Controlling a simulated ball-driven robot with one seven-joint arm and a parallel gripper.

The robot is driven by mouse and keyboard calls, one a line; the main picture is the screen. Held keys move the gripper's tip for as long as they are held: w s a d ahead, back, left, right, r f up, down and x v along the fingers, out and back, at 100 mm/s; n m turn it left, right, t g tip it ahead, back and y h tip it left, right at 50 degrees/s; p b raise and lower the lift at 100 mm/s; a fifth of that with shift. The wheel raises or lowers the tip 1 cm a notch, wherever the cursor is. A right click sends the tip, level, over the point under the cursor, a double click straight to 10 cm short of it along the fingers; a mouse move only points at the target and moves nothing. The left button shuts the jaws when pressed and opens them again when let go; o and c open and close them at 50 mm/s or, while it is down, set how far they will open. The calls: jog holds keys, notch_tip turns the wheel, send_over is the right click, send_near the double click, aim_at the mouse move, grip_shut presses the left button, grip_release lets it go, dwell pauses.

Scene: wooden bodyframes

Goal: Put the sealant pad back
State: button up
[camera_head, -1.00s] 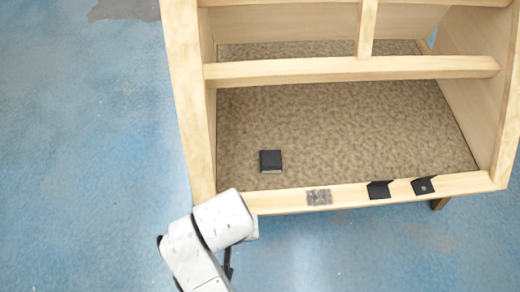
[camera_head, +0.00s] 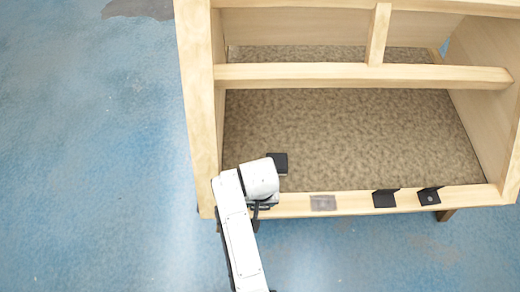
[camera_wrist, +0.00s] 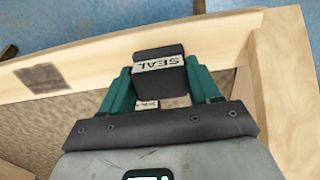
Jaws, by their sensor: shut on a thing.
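My gripper (camera_wrist: 160,82), with teal fingers, is shut on a black sealant pad (camera_wrist: 172,49) in the wrist view. A pale label reading SEAL faces the camera. The held pad appears over the wooden front beam. In the head view my gripper (camera_head: 264,204) is mostly hidden by the white wrist, at the left part of that beam, and I cannot make out the held pad there. A second small SEAL label (camera_wrist: 148,104) shows between the fingers in the wrist view.
The wooden frame's front beam (camera_head: 355,202) carries a grey patch (camera_head: 323,203) and two black brackets (camera_head: 384,198) (camera_head: 429,196) to the right. A post (camera_head: 196,110) rises at the left. The brown panel (camera_head: 370,130) is mostly clear. Blue floor lies outside.

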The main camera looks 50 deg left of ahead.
jog(key=shift+f, duration=0.4)
jog(key=o, duration=0.9)
jog(key=shift+f, duration=0.1)
jog(key=shift+o, duration=0.2)
notch_tip(320, 180, up, 12)
